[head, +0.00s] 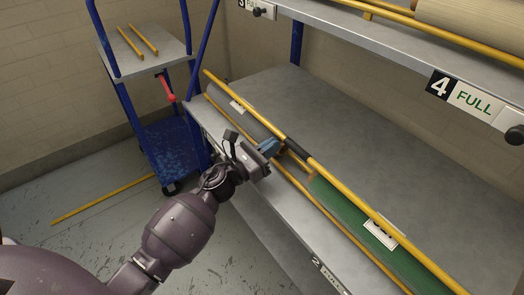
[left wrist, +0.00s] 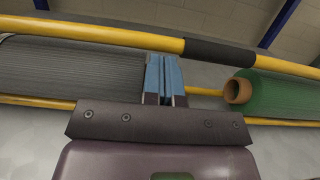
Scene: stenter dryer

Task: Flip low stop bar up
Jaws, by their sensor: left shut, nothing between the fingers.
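The low stop bar (head: 345,190) is a long yellow bar with a black grip sleeve (head: 296,149). It runs along the lower shelf, over a grey roll and a green roll. In the left wrist view the bar (left wrist: 100,33) crosses the top, its black sleeve (left wrist: 220,52) right of my fingers. My left gripper (head: 270,147) has blue fingers, shut and empty, close to the bar near the sleeve. In the left wrist view the fingertips (left wrist: 164,62) point towards the bar; whether they touch it I cannot tell. My right gripper is not in view.
The grey roll (head: 257,118) and green roll (head: 340,210) lie on the lower shelf (head: 345,105), with a second yellow bar (head: 330,216) along its front. An upper shelf marked 4 FULL (head: 472,100) overhangs at right. A blue trolley (head: 170,140) stands at left.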

